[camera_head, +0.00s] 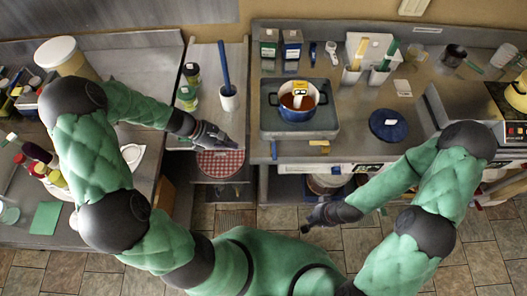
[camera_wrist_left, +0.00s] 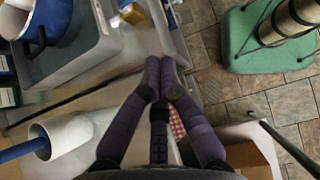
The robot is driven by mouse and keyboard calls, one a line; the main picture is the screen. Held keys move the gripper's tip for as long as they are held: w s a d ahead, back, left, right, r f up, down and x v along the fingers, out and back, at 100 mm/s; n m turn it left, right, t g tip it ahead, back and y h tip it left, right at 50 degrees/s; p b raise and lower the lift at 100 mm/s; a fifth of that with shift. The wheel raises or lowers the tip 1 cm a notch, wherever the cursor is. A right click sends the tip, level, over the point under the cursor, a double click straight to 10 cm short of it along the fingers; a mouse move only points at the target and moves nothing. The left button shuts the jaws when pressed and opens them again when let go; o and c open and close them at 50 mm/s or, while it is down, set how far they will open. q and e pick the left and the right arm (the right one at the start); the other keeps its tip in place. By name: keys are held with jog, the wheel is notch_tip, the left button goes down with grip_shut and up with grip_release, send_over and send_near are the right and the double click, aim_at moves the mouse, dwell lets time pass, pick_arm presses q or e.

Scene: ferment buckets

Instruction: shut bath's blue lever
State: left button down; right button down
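The bath (camera_head: 300,130) is a grey tray on the middle counter, and a blue pot (camera_head: 297,112) stands in it. A small upright blue piece, which looks like the blue lever (camera_head: 274,150), is at the bath's front left. A yellow lever-like piece (camera_head: 319,147) is to its right. The bath also shows in the left wrist view (camera_wrist_left: 85,55); the blue lever cannot be made out there. My left gripper (camera_head: 230,142) is left of the blue lever, apart from it; its fingertips (camera_wrist_left: 161,68) meet with nothing visible between them. My right gripper (camera_head: 308,228) hangs low in front of the counter.
A white holder (camera_head: 229,101) with a blue handle stands behind my left gripper. A red checked round (camera_head: 219,163) lies below that gripper. A dark blue lid (camera_head: 389,125) lies right of the bath. Tiled floor is open in front.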

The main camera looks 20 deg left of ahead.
aim_at(274, 151)
pick_arm(q)
jog(key=shift+d+f, duration=0.1)
jog(key=shift+w+d+r+b+x, duration=0.1)
jog(key=shift+d+r+b+x, duration=0.2)
jog(key=shift+x, duration=1.8)
jog(key=shift+w+d+r+b+x, duration=0.1)
jog(key=shift+d+r+x, duration=0.25)
jog(key=shift+x, duration=1.8)
jog(key=shift+w+d+r+b+x, duration=0.1)
jog(key=shift+d+r+b+x, duration=0.2)
jog(key=shift+x, duration=1.8)
jog(key=shift+r, duration=0.1)
